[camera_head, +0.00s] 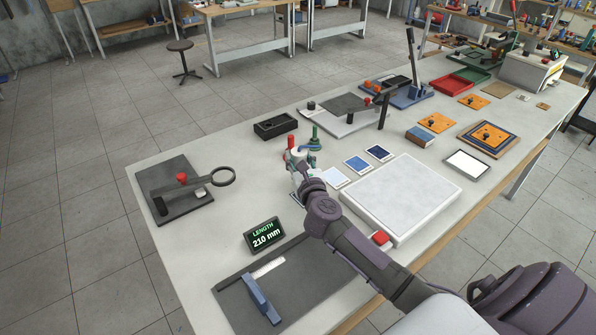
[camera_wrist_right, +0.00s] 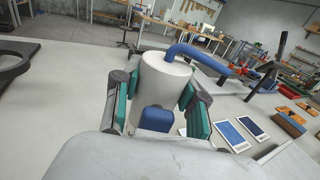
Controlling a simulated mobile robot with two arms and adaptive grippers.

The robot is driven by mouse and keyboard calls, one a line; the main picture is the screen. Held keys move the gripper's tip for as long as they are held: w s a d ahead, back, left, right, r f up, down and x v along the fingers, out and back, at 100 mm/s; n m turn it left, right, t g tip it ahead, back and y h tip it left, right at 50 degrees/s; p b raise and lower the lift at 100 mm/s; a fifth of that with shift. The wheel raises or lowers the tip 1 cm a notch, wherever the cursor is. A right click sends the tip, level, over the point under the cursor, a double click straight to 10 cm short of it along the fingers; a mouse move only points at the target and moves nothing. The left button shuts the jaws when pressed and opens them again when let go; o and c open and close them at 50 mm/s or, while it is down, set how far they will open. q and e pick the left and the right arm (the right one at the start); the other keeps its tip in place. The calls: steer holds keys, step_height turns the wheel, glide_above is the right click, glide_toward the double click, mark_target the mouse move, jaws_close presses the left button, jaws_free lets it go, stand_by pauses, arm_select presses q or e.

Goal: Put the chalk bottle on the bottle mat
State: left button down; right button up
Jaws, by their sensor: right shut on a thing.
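My right gripper (camera_head: 300,168) is shut on a white, round bottle (camera_wrist_right: 166,78) with a curved blue spout, which I take as the chalk bottle. In the right wrist view the gripper (camera_wrist_right: 158,97) has its green-padded fingers on both sides of the bottle. The bottle is upright; in the head view its white top (camera_head: 298,155) shows behind the gripper. I cannot tell whether its base touches the table. Pale, mid-blue and dark-blue cards (camera_head: 357,164) lie to its right. I cannot tell which flat piece is the bottle mat. My left gripper is not in view.
A red piece (camera_head: 291,143) and a green piece (camera_head: 314,139) stand close behind the bottle. A black tray (camera_head: 275,126) lies beyond. A large pale slab (camera_head: 400,198) is at right, a length display (camera_head: 264,235) in front. The table between the display and the ring fixture (camera_head: 178,202) is clear.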

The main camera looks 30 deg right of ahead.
step_height(320, 180, down, 4)
steer(key=shift+a+f+b, duration=0.15)
steer(key=shift+b, duration=0.45)
steer(key=o, duration=1.3)
steer(key=shift+c, duration=0.2)
steer(key=shift+s, duration=0.15)
steer(key=b+v, duration=0.1)
steer(key=v, duration=1)
steer(key=shift+s+a, duration=0.15)
steer(key=shift+s, duration=0.2)
